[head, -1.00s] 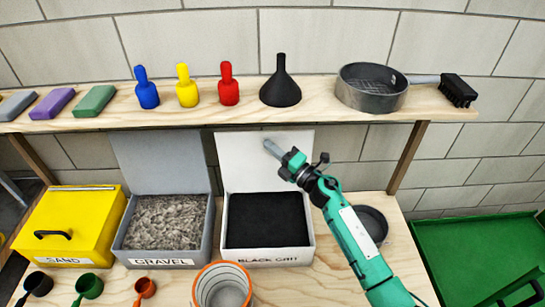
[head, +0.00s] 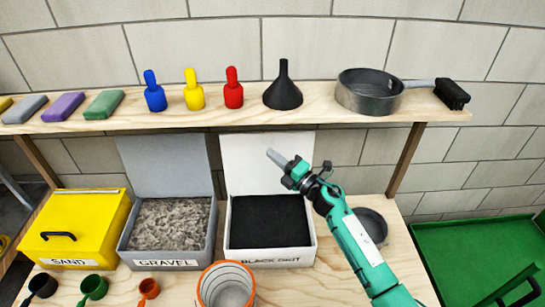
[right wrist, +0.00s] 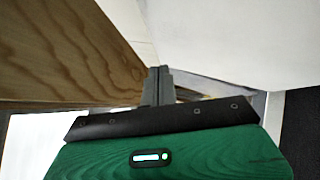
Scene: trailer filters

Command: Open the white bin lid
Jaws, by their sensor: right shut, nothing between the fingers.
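The white bin (head: 232,252), labelled BLACK GRIT, stands on the lower bench with black grit (head: 268,222) inside. Its white lid (head: 240,150) stands raised, upright at the back of the bin. My right gripper (head: 270,153) is in front of the lid near its upper middle, above the grit. Its fingers are shut and empty; the head view does not show clearly whether they touch the lid. In the right wrist view the shut fingers (right wrist: 158,80) point toward a wooden board and white panels. My left gripper is not in view.
The grey gravel bin (head: 135,245) has its lid up, and the yellow sand bin (head: 75,225) is closed. An orange-rimmed container (head: 226,285) stands in front. A dark pan (head: 370,225) sits at right.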

